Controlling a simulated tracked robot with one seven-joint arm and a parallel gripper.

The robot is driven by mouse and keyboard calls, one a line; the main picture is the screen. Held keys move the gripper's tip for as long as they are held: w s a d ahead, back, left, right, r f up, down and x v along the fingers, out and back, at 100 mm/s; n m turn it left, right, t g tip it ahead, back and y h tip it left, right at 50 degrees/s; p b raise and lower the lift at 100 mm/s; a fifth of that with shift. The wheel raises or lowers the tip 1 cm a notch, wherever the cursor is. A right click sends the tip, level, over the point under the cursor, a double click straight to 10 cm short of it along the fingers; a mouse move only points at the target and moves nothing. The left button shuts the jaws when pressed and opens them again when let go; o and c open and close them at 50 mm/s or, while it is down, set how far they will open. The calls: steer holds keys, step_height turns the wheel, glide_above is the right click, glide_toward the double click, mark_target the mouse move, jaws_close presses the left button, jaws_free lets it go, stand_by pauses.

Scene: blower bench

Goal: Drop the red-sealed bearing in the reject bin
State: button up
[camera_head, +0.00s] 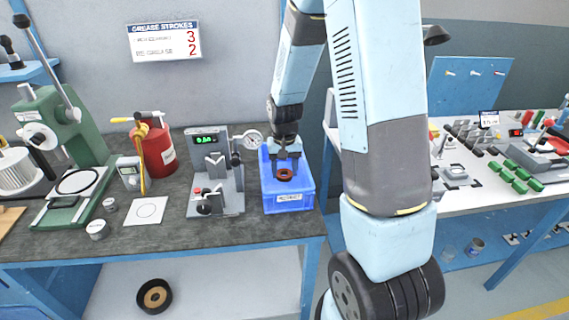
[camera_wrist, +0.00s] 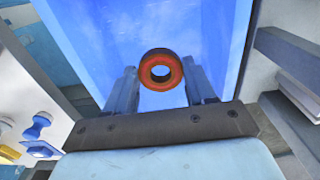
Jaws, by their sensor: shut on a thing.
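The red-sealed bearing (camera_head: 285,174) is a small ring with a red-orange face and a dark rim. It also shows in the wrist view (camera_wrist: 161,69), between the fingertips. My gripper (camera_head: 284,170) is shut on it and holds it over the blue bin (camera_head: 289,204), which has a white label on its front. In the wrist view my gripper (camera_wrist: 163,84) has a finger on each side of the bearing, with the blue bin (camera_wrist: 110,35) behind it. The label text is too small to read, and I cannot tell how high the bearing is above the bin floor.
A grey gauge fixture (camera_head: 222,172) stands just left of the bin. A red grease can (camera_head: 156,148) and green press (camera_head: 62,140) stand farther left on the dark bench (camera_head: 165,228). A white bench (camera_head: 500,190) with green parts is at right.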

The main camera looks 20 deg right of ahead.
steer(key=shift+f, duration=1.85)
steer(key=o, duration=1.1)
step_height(320, 180, up, 14)
steer(key=shift+f, duration=0.15)
